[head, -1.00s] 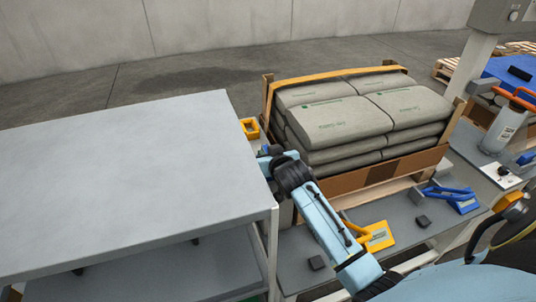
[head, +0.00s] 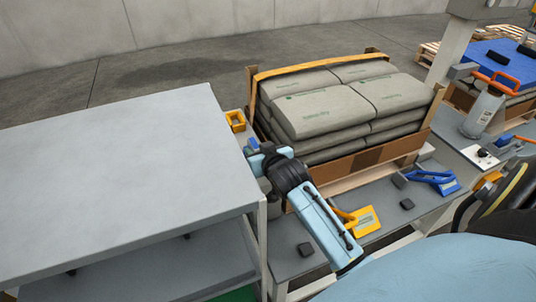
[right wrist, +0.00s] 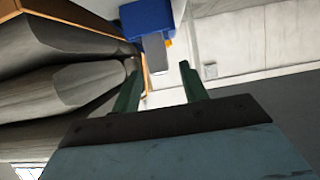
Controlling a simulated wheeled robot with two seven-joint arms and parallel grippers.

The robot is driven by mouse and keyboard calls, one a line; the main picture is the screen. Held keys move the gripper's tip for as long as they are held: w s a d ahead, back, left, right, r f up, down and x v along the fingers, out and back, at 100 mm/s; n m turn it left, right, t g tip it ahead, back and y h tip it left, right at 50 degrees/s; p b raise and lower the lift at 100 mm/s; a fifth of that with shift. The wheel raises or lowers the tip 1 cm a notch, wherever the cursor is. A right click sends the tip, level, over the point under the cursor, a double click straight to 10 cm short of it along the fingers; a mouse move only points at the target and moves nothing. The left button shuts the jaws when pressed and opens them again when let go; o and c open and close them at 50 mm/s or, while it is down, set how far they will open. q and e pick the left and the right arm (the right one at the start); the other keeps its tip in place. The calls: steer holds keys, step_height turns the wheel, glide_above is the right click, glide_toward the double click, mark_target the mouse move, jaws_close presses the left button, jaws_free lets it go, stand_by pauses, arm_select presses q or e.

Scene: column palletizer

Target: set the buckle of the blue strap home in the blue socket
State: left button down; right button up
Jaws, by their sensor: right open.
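In the right wrist view a blue block (right wrist: 147,17), which looks like the blue socket, lies just beyond my fingertips. A grey block (right wrist: 156,54), perhaps the buckle, reaches from it toward my fingers. I cannot tell how deep it sits. A small blue part (head: 253,144) also shows beside my gripper in the head view. My right gripper (right wrist: 158,68) is open, its two green fingers apart with the grey block ahead of the gap. In the head view the right gripper (head: 257,161) is between the grey table and the sacks, partly hidden by its wrist. No blue strap is clearly visible. My left gripper is out of view.
A grey table (head: 120,180) fills the left. Stacked sacks (head: 320,108) under a yellow strap (head: 320,67) stand close to my gripper. A yellow socket (head: 235,120) is behind it. A yellow ratchet (head: 358,220) and a blue ratchet (head: 435,178) lie on the bench in front.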

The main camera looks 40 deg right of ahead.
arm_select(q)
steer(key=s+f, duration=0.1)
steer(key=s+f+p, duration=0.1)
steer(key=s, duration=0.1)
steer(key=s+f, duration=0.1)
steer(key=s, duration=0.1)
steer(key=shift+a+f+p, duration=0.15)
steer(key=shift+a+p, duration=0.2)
arm_select(e)
steer(key=v, duration=0.7)
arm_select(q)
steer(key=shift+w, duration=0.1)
arm_select(e)
steer(key=shift+s, duration=0.1)
